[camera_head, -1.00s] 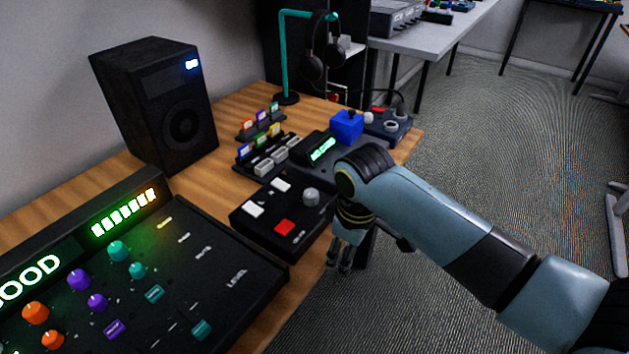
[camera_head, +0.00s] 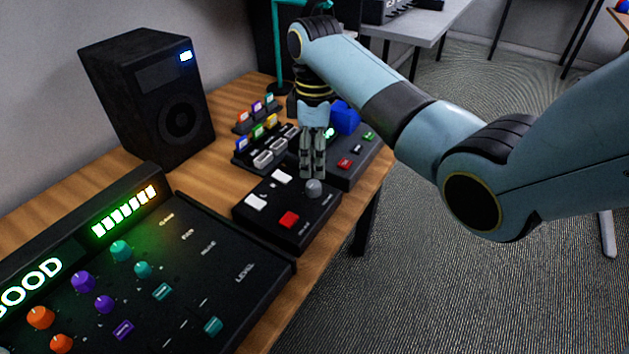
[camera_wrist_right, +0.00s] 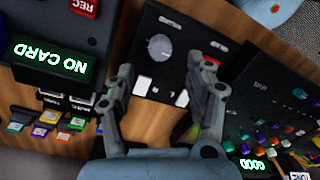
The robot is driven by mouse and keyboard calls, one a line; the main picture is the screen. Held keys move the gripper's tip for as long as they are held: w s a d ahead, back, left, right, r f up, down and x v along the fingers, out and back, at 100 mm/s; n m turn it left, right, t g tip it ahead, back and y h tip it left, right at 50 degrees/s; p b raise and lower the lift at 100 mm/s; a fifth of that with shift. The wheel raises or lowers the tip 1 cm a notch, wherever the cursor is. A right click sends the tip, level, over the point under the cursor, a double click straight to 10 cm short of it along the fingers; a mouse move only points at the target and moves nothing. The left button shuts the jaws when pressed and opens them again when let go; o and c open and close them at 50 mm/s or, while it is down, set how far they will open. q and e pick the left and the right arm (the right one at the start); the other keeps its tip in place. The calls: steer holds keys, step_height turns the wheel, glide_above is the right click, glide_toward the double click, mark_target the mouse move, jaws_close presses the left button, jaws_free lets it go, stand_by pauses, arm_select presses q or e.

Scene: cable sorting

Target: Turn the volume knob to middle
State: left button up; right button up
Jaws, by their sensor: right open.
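The volume knob is most likely the grey round knob (camera_head: 314,188) on the small black control box (camera_head: 268,228), which also has two white buttons and one red button; its label is too small to read. My right gripper (camera_head: 312,176) points down just above and behind the knob, its fingers apart and empty. In the right wrist view the knob (camera_wrist_right: 160,47) lies ahead of and between the open fingertips (camera_wrist_right: 165,77), not touched by them. My left gripper is in neither view.
A large mixer panel (camera_head: 235,285) with coloured knobs sits front left, and a black speaker (camera_head: 150,100) stands behind it. Card holders (camera_head: 265,150) and a device with a blue block (camera_head: 345,118) are close around the gripper. The table's right edge drops to open floor.

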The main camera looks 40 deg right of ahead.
mark_target(314, 184)
step_height(314, 184, down, 6)
steer(key=shift+s+a+f+b, duration=0.1)
steer(key=shift+f+b, duration=0.15)
steer(key=shift+b, duration=0.2)
